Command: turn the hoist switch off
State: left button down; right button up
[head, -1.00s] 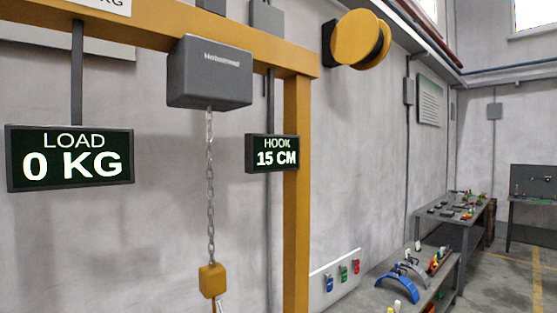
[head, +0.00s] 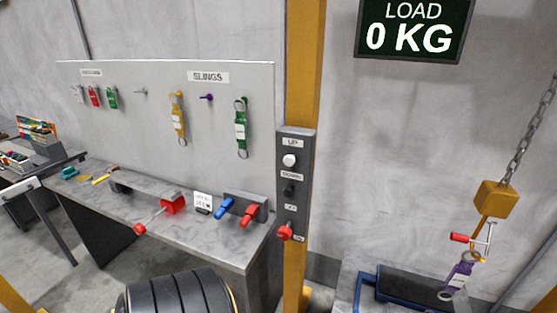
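The grey hoist control box (head: 295,185) is fixed to the yellow post. It has a white UP button (head: 289,160), a dark DOWN button (head: 289,189) and, at the bottom, the hoist switch with a red handle (head: 285,233). The small labels above and beside the switch are too blurred to read surely, so I cannot tell its position. The yellow hook block (head: 495,198) hangs on its chain at the right, with a purple sling (head: 458,277) below it. The load display (head: 412,27) reads 0 KG. Neither of my grippers is in view.
A dark ribbed barrel (head: 180,295) stands at the bottom, left of the post. Behind it is a grey bench (head: 180,220) with red and blue tools. A board (head: 145,135) carries yellow and green slings. A dark tray-like platform (head: 415,288) lies below the hook.

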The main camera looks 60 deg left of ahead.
aim_at(284, 233)
jog(key=j+u, duration=0.15)
jog(key=u, duration=1.55)
